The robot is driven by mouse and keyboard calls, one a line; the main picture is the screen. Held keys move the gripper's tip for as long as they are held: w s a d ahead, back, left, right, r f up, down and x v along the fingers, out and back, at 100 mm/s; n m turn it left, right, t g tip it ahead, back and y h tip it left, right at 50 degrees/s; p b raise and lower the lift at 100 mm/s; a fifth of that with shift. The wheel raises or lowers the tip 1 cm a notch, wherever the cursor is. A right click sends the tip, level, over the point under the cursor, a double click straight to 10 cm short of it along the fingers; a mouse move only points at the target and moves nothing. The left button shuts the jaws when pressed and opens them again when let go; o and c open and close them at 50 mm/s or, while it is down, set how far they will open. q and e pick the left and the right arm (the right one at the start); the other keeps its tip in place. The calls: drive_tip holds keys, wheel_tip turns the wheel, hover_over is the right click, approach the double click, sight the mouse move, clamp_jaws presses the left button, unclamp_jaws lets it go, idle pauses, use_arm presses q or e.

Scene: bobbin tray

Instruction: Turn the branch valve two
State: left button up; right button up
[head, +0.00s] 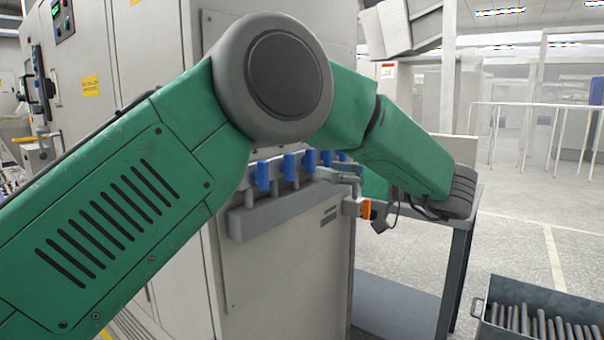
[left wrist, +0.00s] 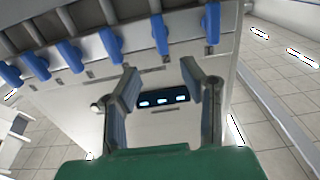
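Several blue valve handles (head: 290,166) hang in a row above a grey ledge on the cabinet front. In the left wrist view the blue handles (left wrist: 112,45) run across the top on grey stubs. No label tells me which is branch valve two. My left gripper (left wrist: 158,68) is open, with nothing between its fingers; the cabinet face shows behind them. The handles appear above the fingertips, apart from them. In the head view my left gripper (head: 345,178) is small, at the row's right end and partly hidden. My right gripper is not in view.
An orange part (head: 366,209) sits by the right end of the ledge (head: 290,210). A dark panel with lit marks (left wrist: 163,98) is on the cabinet. A bin of grey rods (head: 540,310) stands on the floor at lower right. My green left arm covers much of the cabinet.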

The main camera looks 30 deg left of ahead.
sight(293, 165)
use_arm(q)
drive_tip(key=a, duration=0.3)
drive_tip(key=a+b, duration=0.1)
drive_tip(key=a, duration=0.6)
drive_tip(key=shift+w+f, duration=0.25)
drive_tip(key=shift+f, duration=0.1)
drive_tip(key=shift+b, duration=0.3)
drive_tip(key=shift+d+r, duration=0.3)
drive_tip(key=shift+d, duration=0.6)
drive_tip(key=shift+c, duration=1.2)
drive_tip(key=shift+a, duration=0.2)
clamp_jaws()
drive_tip(key=shift+a, duration=0.3)
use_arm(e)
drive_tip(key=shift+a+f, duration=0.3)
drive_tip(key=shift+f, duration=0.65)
